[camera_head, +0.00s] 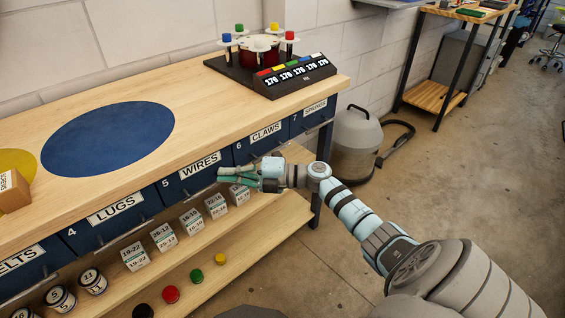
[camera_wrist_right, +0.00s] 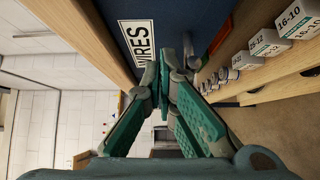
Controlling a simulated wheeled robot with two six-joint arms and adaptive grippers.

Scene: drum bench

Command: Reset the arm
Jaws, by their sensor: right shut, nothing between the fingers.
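My right gripper (camera_head: 222,175) is in front of the drawer labelled WIRES (camera_head: 180,184), near its right end. In the right wrist view its green-padded fingers (camera_wrist_right: 164,78) come together at the tips with nothing between them. A grey handle-like part (camera_wrist_right: 191,52) on the blue drawer front is just beside the fingertips; I cannot tell whether they touch it. The WIRES drawer looks closed, flush with its neighbours. My right arm reaches in from the lower right. My left gripper is not in view.
The wooden bench top (camera_head: 215,105) is above the gripper, carrying a drum device (camera_head: 262,50) with a number display. White boxes (camera_head: 190,221) and coloured caps (camera_head: 171,294) stand on the lower shelf (camera_head: 265,225). A grey vacuum (camera_head: 356,142) stands right of the bench, with open floor beyond.

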